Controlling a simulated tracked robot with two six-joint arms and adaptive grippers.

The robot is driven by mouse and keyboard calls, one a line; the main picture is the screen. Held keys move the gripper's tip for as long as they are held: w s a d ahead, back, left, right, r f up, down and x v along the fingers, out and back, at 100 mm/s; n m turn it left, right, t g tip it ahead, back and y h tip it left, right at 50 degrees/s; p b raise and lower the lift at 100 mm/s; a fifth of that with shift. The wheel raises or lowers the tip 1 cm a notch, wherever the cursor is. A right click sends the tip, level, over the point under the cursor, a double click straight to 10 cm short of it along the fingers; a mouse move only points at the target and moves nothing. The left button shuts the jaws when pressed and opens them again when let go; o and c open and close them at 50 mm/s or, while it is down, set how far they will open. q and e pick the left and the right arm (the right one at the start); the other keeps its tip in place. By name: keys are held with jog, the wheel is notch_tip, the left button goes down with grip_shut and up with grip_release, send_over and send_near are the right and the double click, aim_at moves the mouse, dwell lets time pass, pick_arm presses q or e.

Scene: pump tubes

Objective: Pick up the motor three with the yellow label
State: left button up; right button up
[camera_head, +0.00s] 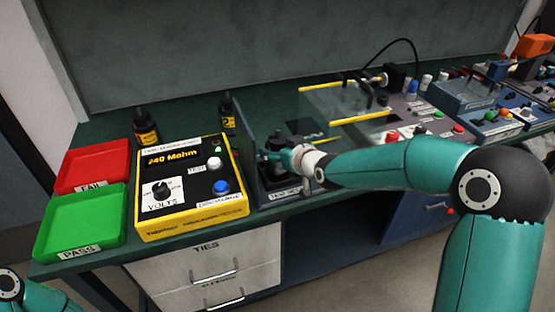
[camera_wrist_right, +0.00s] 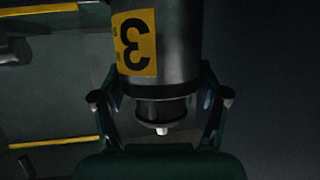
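The motor with a yellow label marked 3 (camera_wrist_right: 176,60) is a dark cylinder with a small pale shaft tip, in the upper middle of the right wrist view. My right gripper (camera_wrist_right: 160,78) has one finger on each side of it, close to its sides. Whether both fingers press on it cannot be told. In the head view my right gripper (camera_head: 285,151) is at the dark test stand (camera_head: 282,190), where the arm and gripper partly hide the motor. My left gripper is outside the picture; only part of my left arm shows at the lower left.
A yellow tester (camera_head: 190,209) reading 240 Mohm stands left of the stand. A red FAIL tray (camera_head: 95,167) and a green PASS tray (camera_head: 82,221) lie at the left, both empty. Several control boxes (camera_head: 480,108) fill the right.

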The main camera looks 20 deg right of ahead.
jog(key=c, duration=1.1)
jog(key=shift+o, duration=0.2)
jog(key=shift+w+r, duration=0.15)
jog(key=shift+r, duration=0.2)
